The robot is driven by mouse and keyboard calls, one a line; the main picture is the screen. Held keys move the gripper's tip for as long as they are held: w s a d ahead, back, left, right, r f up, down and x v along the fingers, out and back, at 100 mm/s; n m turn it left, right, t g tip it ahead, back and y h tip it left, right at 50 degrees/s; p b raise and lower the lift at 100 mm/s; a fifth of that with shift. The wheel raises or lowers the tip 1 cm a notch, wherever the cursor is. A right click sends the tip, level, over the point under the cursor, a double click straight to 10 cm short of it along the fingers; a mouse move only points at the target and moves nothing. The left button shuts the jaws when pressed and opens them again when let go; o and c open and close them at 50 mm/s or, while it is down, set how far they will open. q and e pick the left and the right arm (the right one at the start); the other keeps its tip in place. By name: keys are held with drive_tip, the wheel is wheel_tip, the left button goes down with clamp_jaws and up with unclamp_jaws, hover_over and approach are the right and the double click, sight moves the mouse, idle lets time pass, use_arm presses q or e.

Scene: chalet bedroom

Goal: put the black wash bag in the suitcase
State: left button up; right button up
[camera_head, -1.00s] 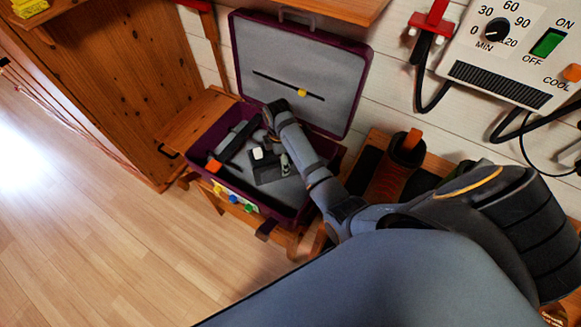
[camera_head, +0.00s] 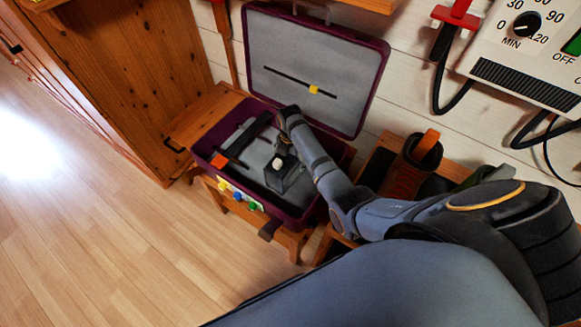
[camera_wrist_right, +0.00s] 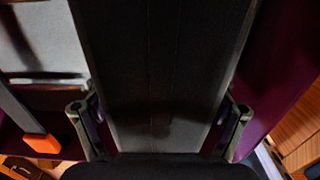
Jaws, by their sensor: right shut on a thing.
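The open purple suitcase (camera_head: 301,221) has a grey lining and stands on a wooden bench, its lid raised against the wall. The black wash bag (camera_head: 297,182) is inside the suitcase outline, towards its front right. My right gripper (camera_wrist_right: 160,112) is shut on the bag, with one finger on each side of it. The bag (camera_wrist_right: 165,60) fills the middle of the right wrist view. In the head view my right forearm reaches down over the suitcase and partly hides bag and fingers. I cannot tell whether the bag touches the suitcase floor. My left gripper is not in view.
A dark bar with an orange end (camera_head: 219,160) lies on the left side of the suitcase. Brown boots (camera_head: 412,165) stand on a wooden bench to the right. A white control panel (camera_head: 525,60) with cables hangs above. Floor is clear at left.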

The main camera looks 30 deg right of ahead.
drive_tip(key=shift+f+b, duration=0.4)
drive_tip(key=shift+f, duration=1.35)
drive_tip(key=shift+f, duration=0.1)
drive_tip(key=o, duration=1.3)
drive_tip(key=shift+f, duration=0.1)
drive_tip(key=shift+o, duration=0.2)
wheel_tip(320, 180, up, 12)
drive_tip(key=shift+r+p, duration=0.2)
drive_tip(key=shift+p, duration=1.05)
drive_tip(key=shift+s, duration=0.1)
